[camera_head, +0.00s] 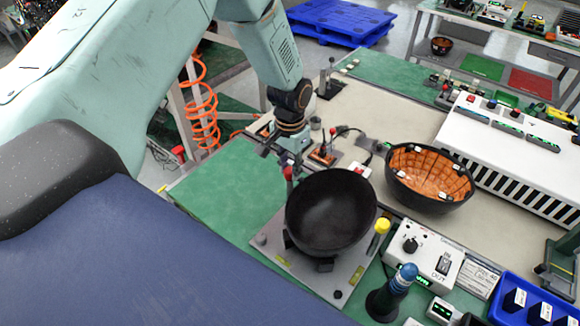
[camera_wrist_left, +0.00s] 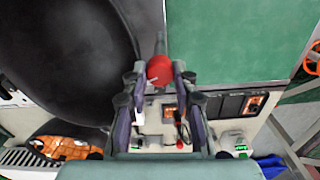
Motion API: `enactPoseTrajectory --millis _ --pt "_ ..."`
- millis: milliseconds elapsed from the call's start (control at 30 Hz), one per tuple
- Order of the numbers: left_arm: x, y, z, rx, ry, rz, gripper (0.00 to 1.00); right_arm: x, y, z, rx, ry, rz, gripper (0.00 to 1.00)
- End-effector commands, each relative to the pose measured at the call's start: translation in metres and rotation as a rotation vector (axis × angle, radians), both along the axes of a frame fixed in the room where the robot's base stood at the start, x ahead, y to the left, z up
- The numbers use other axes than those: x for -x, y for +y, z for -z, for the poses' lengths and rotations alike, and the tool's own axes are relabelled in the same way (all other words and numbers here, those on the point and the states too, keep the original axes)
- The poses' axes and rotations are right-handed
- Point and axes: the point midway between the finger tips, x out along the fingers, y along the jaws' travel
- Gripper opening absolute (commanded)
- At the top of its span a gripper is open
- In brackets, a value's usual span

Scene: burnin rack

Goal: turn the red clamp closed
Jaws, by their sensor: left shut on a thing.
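The red clamp (camera_head: 289,174) stands at the upper left edge of a black bowl (camera_head: 330,215), on a grey fixture plate (camera_head: 285,258). My left gripper (camera_head: 288,161) comes down from above and is shut on the clamp's red knob. In the left wrist view, the round red knob (camera_wrist_left: 159,69) sits between the two fingertips (camera_wrist_left: 160,79), and the dark bowl (camera_wrist_left: 70,60) fills the left side. The clamp's lower part is mostly hidden. My right gripper is not in view.
A yellow-capped post (camera_head: 382,227) stands right of the bowl. A copper-lined bowl (camera_head: 430,176), a control box (camera_head: 425,252) and a blue-topped handle (camera_head: 392,290) are to the right. A green mat (camera_head: 225,195) lies clear at left.

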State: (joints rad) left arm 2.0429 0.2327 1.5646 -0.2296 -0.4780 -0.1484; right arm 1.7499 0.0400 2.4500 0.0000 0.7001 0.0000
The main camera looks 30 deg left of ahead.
Motion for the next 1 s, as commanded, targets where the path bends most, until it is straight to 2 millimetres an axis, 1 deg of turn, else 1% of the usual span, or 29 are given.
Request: enactPoseTrajectory --millis 200,400,700,1000 --pt "-0.0004 0.0002 -0.0007 0.000 -0.001 0.171 0.00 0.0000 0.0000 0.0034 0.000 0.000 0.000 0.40" --pt "-0.0006 0.0003 -0.0009 0.000 -0.001 0.286 0.00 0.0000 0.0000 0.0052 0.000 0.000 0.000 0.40" --pt "-0.0006 0.0004 -0.0012 -0.001 0.000 0.371 0.00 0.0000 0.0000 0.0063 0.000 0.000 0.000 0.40" --pt "-0.0006 0.0005 -0.0015 0.000 -0.001 0.383 0.00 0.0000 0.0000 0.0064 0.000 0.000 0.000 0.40"
